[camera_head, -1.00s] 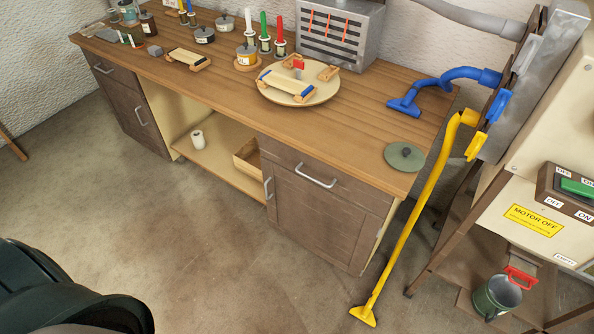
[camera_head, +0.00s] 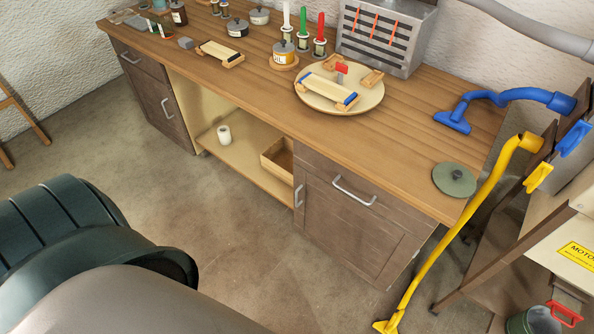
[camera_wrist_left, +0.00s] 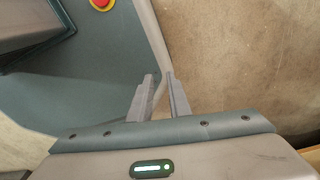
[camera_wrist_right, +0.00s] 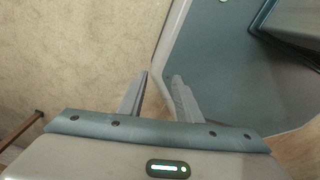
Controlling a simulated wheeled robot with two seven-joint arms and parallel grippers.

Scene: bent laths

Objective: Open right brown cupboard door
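The right brown cupboard door (camera_head: 345,234) is shut, below a drawer at the right end of the workbench in the head view. Its upright metal handle (camera_head: 298,196) is near the door's left edge. The drawer above has its own level handle (camera_head: 355,191). My left gripper (camera_wrist_left: 161,76) shows in the left wrist view, its fingers a little apart with nothing between them. My right gripper (camera_wrist_right: 160,77) shows in the right wrist view, also parted and empty. Both are over floor and my own base, away from the door. Neither gripper shows in the head view.
The wooden bench top (camera_head: 400,140) holds a round board (camera_head: 365,102), jars and a green lid (camera_head: 454,180). A yellow pipe (camera_head: 455,235) slants down right of the cupboard, beside a machine stand. An open shelf (camera_head: 245,168) is left of it. Floor in front is clear.

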